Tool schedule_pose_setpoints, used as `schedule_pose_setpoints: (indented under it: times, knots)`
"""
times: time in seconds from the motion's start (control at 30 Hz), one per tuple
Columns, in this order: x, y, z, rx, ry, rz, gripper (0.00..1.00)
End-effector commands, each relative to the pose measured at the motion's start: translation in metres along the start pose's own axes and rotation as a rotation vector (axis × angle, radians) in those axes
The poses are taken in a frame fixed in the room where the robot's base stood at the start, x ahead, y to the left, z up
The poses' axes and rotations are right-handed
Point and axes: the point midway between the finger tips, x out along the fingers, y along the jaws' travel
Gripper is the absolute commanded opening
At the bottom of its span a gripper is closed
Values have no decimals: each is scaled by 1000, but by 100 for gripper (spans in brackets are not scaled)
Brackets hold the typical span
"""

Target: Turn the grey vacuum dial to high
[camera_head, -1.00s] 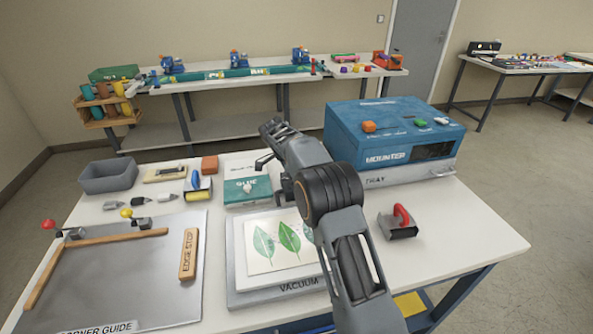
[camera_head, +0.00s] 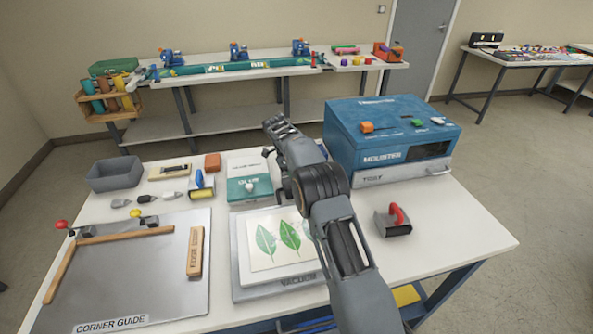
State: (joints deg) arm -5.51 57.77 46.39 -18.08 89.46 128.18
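A vacuum table (camera_head: 236,268) lies on the near bench, its front edge labelled VACUUM. A print of green leaves (camera_head: 277,241) lies flat on it. I cannot make out the grey vacuum dial; my arm covers the right part of the vacuum table. My gripper (camera_head: 268,152) is at the far end of my arm, above the back of the bench, beyond the vacuum table and left of the blue mounter. It is apart from the vacuum table. Its fingers are small and dark, and whether they are open or shut does not show.
A teal and white box with a white knob (camera_head: 249,187) stands behind the vacuum table. The blue mounter (camera_head: 392,138) stands at the back right. A red-handled tool (camera_head: 396,220) sits right of my arm. The corner guide board (camera_head: 130,283) lies left. The bench's right front is clear.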

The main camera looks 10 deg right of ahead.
Motion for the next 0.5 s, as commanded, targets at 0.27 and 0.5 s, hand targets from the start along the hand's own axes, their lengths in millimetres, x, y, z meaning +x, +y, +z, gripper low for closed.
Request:
schedule_pose_setpoints:
  times: [0.27, 0.5]
  knots:
    - [2, 0, 0, 10, 1, 7, 13]
    - [2, 0, 0, 10, 2, 8, 41]
